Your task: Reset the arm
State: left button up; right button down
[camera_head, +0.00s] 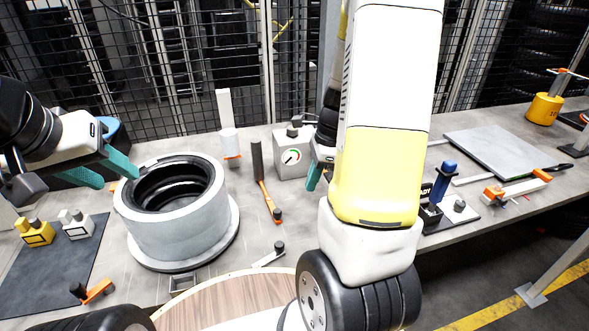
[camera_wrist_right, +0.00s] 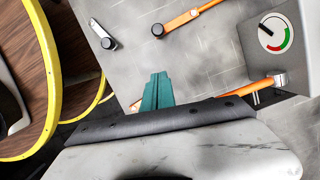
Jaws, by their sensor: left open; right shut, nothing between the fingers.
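My left gripper (camera_head: 118,174) comes in from the left in the head view. Its teal fingers are spread apart and empty, at the left rim of a grey ring-shaped drum (camera_head: 175,228) with black ring edges inside. My right arm, white and yellow, crosses the centre of the head view. My right gripper (camera_head: 316,177) is largely hidden behind it, beside the gauge box (camera_head: 292,152). In the right wrist view my right gripper's teal fingers (camera_wrist_right: 157,90) are together and empty above the grey table (camera_wrist_right: 200,62).
Yellow (camera_head: 35,232) and white blocks sit on a dark mat (camera_head: 50,270) at left. A grey plate (camera_head: 500,150), blue-handled device (camera_head: 445,182) and yellow pot (camera_head: 543,109) stand at right. A wire fence runs behind.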

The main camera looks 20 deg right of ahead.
jog(key=s+a+r+n+t, duration=0.2)
jog(key=s+a+r+n, duration=0.1)
jog(key=r+n, duration=0.4)
jog(key=s+a+r+n+t, duration=0.1)
jog(key=s+a+r+n, duration=0.3)
jog(key=r+n, duration=0.3)
jog(key=s+a+r+n+t, duration=0.2)
jog(key=s+a+r+n, duration=0.2)
jog(key=r+n, duration=0.3)
jog(key=shift+s+t+h, duration=0.3)
jog(key=shift+s, duration=0.15)
jog(key=shift+r, duration=0.1)
